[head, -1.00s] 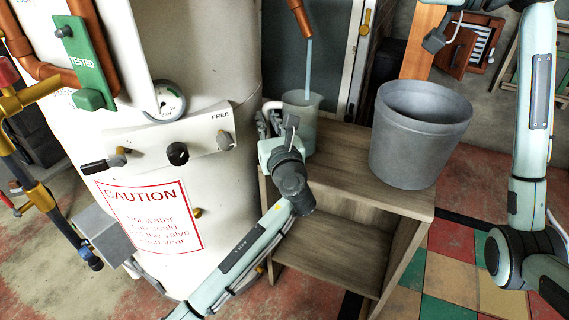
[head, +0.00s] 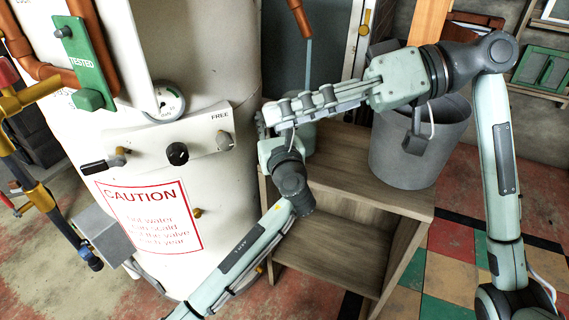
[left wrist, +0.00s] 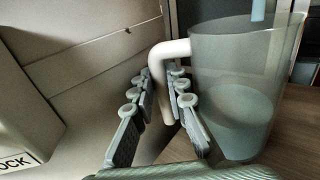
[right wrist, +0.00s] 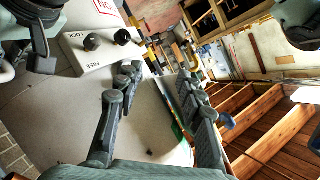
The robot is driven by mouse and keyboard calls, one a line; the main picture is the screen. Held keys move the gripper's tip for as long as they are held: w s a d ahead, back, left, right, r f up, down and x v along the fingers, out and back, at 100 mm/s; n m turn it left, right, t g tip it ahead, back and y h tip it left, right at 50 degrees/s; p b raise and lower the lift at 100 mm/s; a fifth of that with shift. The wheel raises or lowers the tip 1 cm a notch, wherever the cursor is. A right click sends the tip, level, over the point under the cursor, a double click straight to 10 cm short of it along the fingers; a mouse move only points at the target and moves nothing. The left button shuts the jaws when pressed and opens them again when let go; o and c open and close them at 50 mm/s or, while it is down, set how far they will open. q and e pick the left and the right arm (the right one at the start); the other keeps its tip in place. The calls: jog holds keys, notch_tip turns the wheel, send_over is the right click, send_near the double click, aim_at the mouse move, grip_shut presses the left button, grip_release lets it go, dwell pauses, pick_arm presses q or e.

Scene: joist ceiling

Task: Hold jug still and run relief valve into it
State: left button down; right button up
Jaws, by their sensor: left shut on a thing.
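The clear jug (head: 306,140) stands on the wooden stand, largely hidden in the head view by my right gripper. In the left wrist view the jug (left wrist: 240,85) is upright and partly filled. My left gripper (left wrist: 160,86) is shut on its pale handle. A thin stream of water (head: 308,55) falls from the copper pipe (head: 299,16) towards the jug. The white panel on the tank carries a knob near FREE (head: 224,140) and a black middle knob (head: 177,153). My right gripper (head: 266,118) is empty and open beside the panel's right end; its fingers also show apart in the right wrist view (right wrist: 160,85).
A grey bucket (head: 415,160) stands on the right of the wooden stand (head: 340,180), behind my right arm. The white tank (head: 60,140) bears a gauge (head: 168,101) and a caution sign (head: 150,217).

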jog(key=s+f+m+g+h, duration=0.1)
jog(key=s+f+g, duration=0.1)
jog(key=s+f, duration=0.2)
jog(key=shift+s+a+f, duration=0.2)
jog(key=shift+s+a, duration=0.2)
jog(key=shift+s, duration=0.25)
jog(key=w+d+r+n+t+y, duration=0.2)
jog(key=w+d+r+t, duration=0.35)
jog(key=w+r, duration=0.55)
jog(key=w+d+r+n+t+y, duration=0.15)
jog(key=w+d+r+t, duration=0.25)
jog(key=w+d+r, duration=0.7)
jog(key=shift+t, duration=0.25)
jog(key=a, duration=0.4)
jog(key=w+a+r, duration=0.1)
jog(key=a, duration=0.4)
jog(key=a+r, duration=0.1)
jog(key=a, duration=0.4)
jog(key=shift+w+a+r, duration=0.2)
jog(key=shift+w, duration=0.15)
jog(key=shift+c, duration=0.6)
grip_shut()
